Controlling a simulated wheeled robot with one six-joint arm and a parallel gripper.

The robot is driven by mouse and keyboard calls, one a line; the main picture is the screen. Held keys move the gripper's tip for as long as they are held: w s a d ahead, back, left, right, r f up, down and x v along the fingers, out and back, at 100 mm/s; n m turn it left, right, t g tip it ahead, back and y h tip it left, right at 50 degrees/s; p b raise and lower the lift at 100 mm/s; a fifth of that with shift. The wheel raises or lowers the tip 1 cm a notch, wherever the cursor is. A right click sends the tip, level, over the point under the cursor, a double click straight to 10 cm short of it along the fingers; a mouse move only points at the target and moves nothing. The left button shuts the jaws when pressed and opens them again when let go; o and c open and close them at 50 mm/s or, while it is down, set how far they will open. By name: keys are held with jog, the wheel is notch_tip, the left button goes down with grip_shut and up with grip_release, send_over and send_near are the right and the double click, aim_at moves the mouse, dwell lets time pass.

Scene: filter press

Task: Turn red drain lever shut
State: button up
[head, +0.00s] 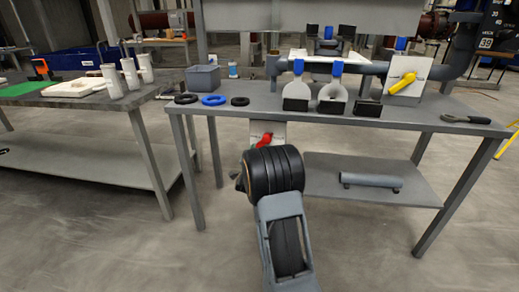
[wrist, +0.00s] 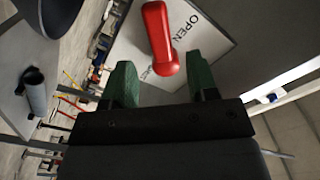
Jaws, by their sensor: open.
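The red drain lever (wrist: 158,36) fills the top middle of the wrist view, in front of a white plate (wrist: 206,52) marked OPEN. A second word on the plate is partly hidden by the lever. My gripper (wrist: 161,82) is open, with one green finger on each side of the lever's near end. That end lies just beyond or between the fingertips; I cannot tell whether they touch. In the head view the red lever (head: 265,140) shows below the workbench's top, partly hidden by my arm, which also hides my fingers.
The workbench (head: 330,117) carries rings, pipe fittings and a yellow lever (head: 402,84) on a white plate. Its lower shelf (head: 400,190) holds a grey pipe piece (head: 371,181). Another table (head: 70,100) stands at left. The floor in front is clear.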

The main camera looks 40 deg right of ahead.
aim_at(259, 146)
jog(key=shift+b+x, duration=0.6)
jog(key=shift+x, duration=2.6)
jog(key=shift+a, duration=0.1)
jog(key=shift+c, duration=0.4)
jog(key=shift+f, duration=0.1)
grip_shut()
